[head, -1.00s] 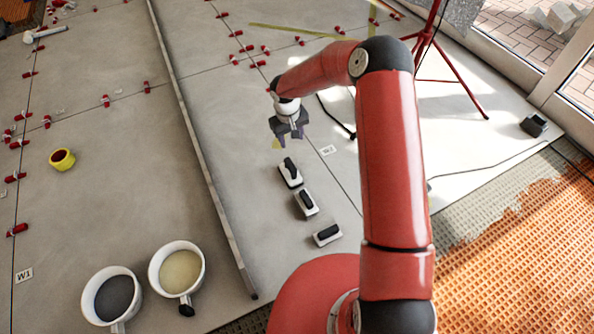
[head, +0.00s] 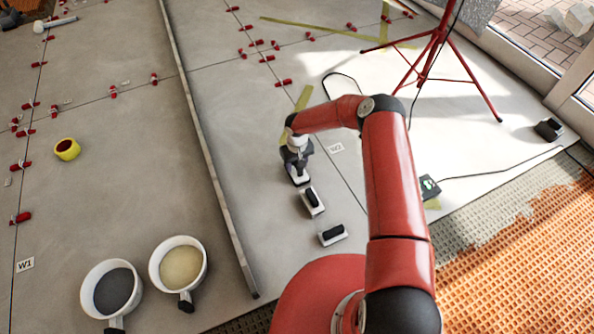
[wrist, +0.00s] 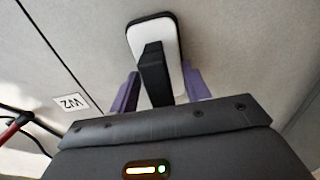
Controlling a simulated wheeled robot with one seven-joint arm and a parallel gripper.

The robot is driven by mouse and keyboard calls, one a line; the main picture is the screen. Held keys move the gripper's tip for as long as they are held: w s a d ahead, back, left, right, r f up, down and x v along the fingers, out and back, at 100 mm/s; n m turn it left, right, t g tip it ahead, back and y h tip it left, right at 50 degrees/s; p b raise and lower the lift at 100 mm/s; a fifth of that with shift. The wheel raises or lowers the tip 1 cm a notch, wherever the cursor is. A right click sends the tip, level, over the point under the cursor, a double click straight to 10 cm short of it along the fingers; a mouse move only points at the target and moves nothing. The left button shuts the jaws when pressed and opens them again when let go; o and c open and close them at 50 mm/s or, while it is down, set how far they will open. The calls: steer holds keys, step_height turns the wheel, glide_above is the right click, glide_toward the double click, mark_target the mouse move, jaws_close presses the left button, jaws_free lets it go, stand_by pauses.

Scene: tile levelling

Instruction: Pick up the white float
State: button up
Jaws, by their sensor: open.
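The white float (wrist: 175,45) has a white plate with a dark rim and a black handle (wrist: 153,72). It lies on the floor, the farthest of three floats in the head view (head: 301,181), partly hidden by my gripper (head: 298,168). In the wrist view my gripper (wrist: 160,88) is open, with its purple fingers on either side of the handle. I cannot tell whether they touch it. The near part of the float is hidden behind the gripper body.
A middle float (head: 308,209) and a near float (head: 325,241) lie close by in a row. A long metal bar (head: 205,150) runs to their left. Two buckets (head: 90,300) (head: 155,265) and a yellow tape roll (head: 74,149) lie farther left. A red tripod (head: 436,45) stands at back right.

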steer(key=shift+f, duration=0.25)
jaws_close()
steer(key=shift+r, duration=0.15)
